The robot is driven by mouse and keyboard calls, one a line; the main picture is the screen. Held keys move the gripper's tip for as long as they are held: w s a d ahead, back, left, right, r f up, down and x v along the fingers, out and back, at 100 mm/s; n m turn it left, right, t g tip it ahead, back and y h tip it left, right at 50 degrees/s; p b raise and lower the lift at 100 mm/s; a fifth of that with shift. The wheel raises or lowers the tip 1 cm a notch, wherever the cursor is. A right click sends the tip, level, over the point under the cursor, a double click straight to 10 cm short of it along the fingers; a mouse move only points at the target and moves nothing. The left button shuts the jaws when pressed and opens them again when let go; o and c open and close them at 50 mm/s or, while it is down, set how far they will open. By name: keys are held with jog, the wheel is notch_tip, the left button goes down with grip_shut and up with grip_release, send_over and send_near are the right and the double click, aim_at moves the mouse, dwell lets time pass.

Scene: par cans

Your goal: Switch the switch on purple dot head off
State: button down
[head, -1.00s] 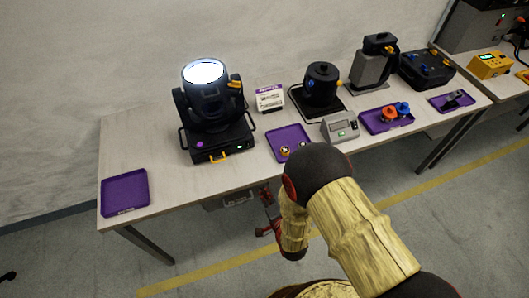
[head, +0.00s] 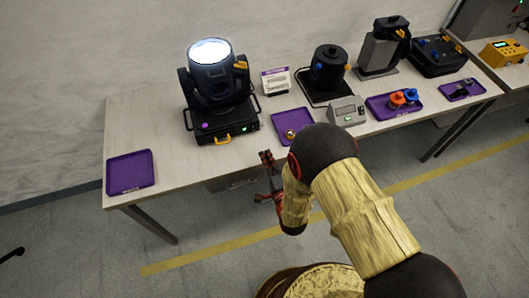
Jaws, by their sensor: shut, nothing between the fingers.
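The purple dot head (head: 215,92) is a black moving-head light on the left part of the table. Its lens glows bright white. A purple dot (head: 205,125) is on the front of its base, with a yellow-orange handle (head: 222,139) below. A small green light (head: 243,129) shows at the right of the base front; the switch itself is too small to make out. My gripper (head: 266,157) is at the table's front edge, right of and below the head's base, apart from it. Its fingers are shut and empty.
An empty purple tray (head: 130,172) lies at the table's left end. Right of the head are a label card (head: 276,81), a purple tray (head: 283,122), a grey device (head: 346,111) and a black light (head: 329,70). Bare tabletop (head: 170,150) lies in front of the head's left side.

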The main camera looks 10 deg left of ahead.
aim_at(255, 130)
jog(key=b+x, duration=0.2)
jog(key=x, duration=1)
jog(key=shift+f+b, duration=0.2)
jog(key=shift+b, duration=0.3)
jog(key=shift+w+a+f+t+y+b, duration=0.15)
jog(key=shift+w+f+t+y+b, duration=0.15)
jog(key=shift+b, duration=0.7)
jog(key=shift+r, duration=0.3)
